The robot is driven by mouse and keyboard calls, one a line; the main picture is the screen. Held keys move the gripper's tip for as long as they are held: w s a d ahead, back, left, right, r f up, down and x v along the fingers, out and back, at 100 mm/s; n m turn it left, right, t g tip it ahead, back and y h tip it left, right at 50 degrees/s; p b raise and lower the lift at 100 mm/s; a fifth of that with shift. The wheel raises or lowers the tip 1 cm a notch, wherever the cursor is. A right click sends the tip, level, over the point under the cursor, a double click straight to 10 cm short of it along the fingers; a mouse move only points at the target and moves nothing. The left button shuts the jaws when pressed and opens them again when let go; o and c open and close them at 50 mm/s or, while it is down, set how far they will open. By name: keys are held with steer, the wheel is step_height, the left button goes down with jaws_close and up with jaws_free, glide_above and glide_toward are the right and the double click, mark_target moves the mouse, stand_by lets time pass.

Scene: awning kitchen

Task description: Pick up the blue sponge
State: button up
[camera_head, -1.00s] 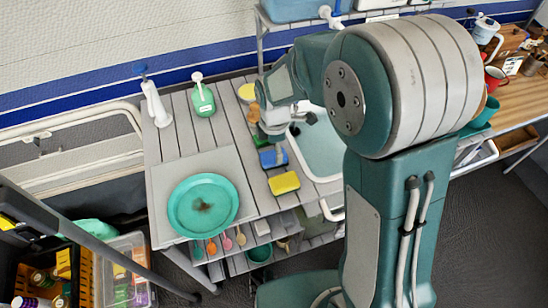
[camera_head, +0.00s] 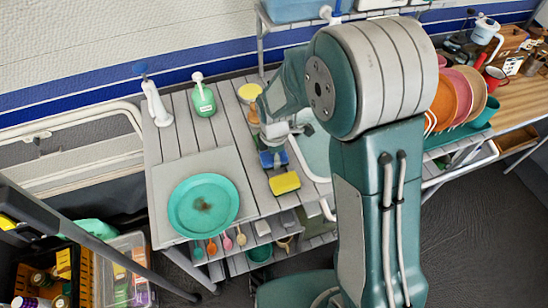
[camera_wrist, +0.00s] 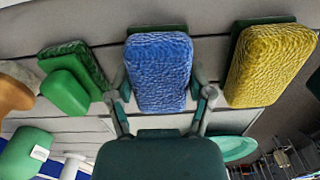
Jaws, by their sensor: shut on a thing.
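The blue sponge (camera_wrist: 160,72) is in the middle of the wrist view, with a dark backing at its edge. My gripper (camera_wrist: 161,92) has one finger along each side of it and is shut on it. In the head view the blue sponge (camera_head: 273,159) shows partly below my gripper (camera_head: 274,145), on the slatted counter. I cannot tell whether it is lifted off the counter.
A yellow sponge (camera_head: 285,183) lies close in front, and a green sponge (camera_wrist: 72,76) lies on the other side. A sink basin (camera_head: 316,152) is at the right.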

steer(key=shift+r, duration=0.4)
step_height(320, 180, up, 3)
steer(key=shift+s+a+f, duration=0.1)
steer(key=shift+f, duration=0.05)
steer(key=s+a+r, duration=0.4)
steer(key=s+r, duration=0.5)
steer(key=s, duration=0.4)
steer(key=shift+s+r, duration=0.15)
steer(key=shift+r, duration=0.05)
